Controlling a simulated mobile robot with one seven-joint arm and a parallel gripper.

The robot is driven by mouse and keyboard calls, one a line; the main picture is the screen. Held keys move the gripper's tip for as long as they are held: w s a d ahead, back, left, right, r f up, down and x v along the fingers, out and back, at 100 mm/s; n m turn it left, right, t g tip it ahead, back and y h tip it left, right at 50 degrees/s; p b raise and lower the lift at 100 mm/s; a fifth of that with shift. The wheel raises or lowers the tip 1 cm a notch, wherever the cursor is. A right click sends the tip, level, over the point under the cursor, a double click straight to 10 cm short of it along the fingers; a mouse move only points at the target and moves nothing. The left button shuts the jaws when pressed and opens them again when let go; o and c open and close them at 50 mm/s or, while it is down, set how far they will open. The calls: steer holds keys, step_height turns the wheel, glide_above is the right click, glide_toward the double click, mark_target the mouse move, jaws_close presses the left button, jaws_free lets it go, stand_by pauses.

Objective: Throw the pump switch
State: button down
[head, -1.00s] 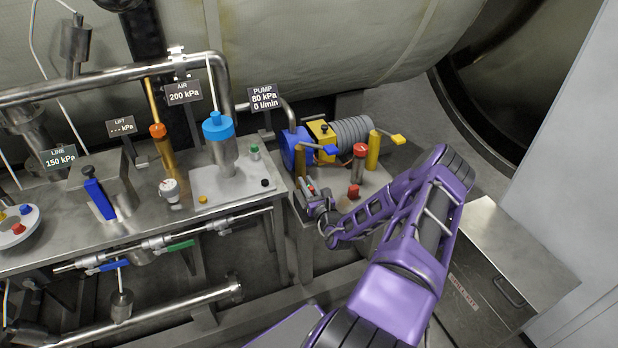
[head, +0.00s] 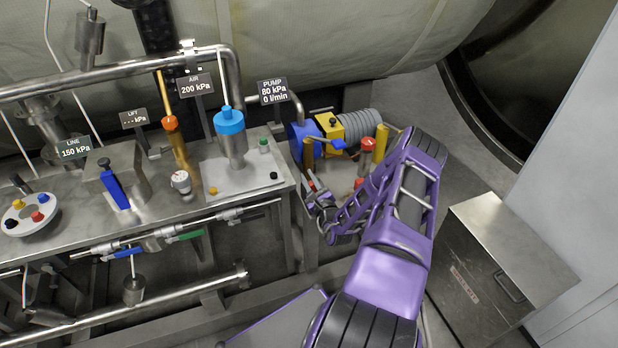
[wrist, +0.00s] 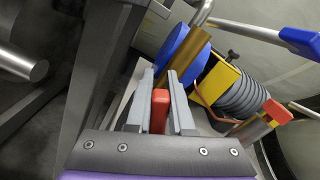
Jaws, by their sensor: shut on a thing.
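The pump unit has a blue round housing (head: 300,142), a yellow block (head: 329,130) and a grey ribbed body (head: 359,125), on the bench's right end. Its sign (head: 272,92) reads 80 kPa and 0 l/min. My gripper (head: 315,190) is low in front of the blue housing. In the wrist view my gripper (wrist: 163,88) is shut on a red handle (wrist: 160,108), upright between the two grey fingers. I take this handle for the pump switch; its base is hidden. The blue housing (wrist: 185,58) and yellow block (wrist: 218,88) stand just beyond the fingers.
A red-topped post (head: 368,145) and a blue-handled valve (head: 337,143) stand close to my arm. To the left are a blue-capped cylinder (head: 231,135) and a blue lever (head: 115,189). A metal box (head: 505,250) stands at the right.

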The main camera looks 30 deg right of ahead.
steer(key=shift+f, duration=0.1)
steer(key=c, duration=0.8)
jaws_free()
steer(key=v, duration=1.7)
steer(key=shift+s+p, duration=0.3)
